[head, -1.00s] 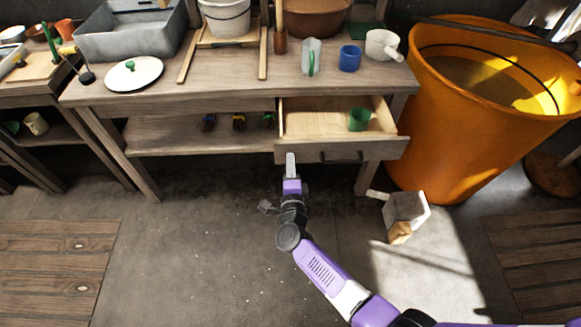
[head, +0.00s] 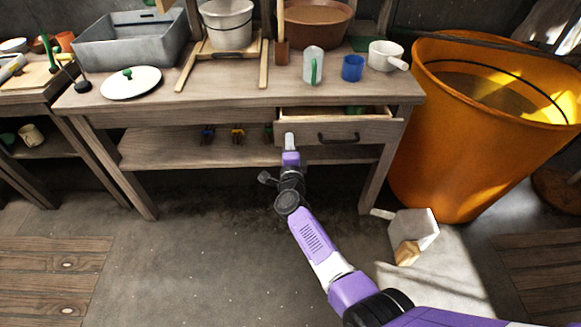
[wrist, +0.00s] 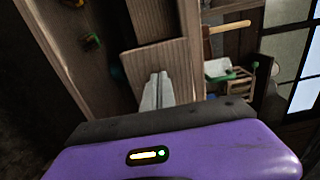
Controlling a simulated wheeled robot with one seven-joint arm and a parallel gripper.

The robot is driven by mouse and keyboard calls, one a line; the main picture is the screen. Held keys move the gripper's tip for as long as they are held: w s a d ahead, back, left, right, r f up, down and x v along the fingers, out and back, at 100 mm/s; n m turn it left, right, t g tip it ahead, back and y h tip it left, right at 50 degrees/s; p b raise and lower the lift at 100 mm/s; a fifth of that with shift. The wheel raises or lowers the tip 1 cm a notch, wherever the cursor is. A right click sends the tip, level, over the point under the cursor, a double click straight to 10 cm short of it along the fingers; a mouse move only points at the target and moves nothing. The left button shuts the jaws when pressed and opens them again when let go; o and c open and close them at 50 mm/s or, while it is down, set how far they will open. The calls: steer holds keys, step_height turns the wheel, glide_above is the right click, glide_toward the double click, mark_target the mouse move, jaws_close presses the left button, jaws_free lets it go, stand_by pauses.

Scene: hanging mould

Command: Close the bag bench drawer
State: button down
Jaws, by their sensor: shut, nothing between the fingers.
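The bag bench drawer (head: 345,133) has a grey wooden front with a dark bar handle (head: 338,138).
The bench top (head: 235,92) holds a grey basin (head: 135,45), a white lid (head: 131,84), a blue cup (head: 352,68) and pots. A large orange tub (head: 470,140) stands at the right. A pale box-like object (head: 412,232) lies on the floor.

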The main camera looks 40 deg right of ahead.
steer(key=b+x, duration=0.3)
steer(key=x, duration=0.1)
steer(key=b+x, duration=0.3)
steer(key=x, duration=0.2)
steer(key=shift+w+d+f, duration=0.1)
steer(key=shift+w+f, duration=0.05)
steer(key=shift+f, duration=0.05)
steer(key=shift+w+d+r, duration=0.1)
steer(key=shift+w+d, duration=0.05)
steer(key=shift+w, duration=0.1)
steer(key=shift+w+d+r+b, duration=0.15)
steer(key=shift+r+b, duration=0.1)
steer(key=shift+b, duration=0.1)
steer(key=shift+r, duration=0.1)
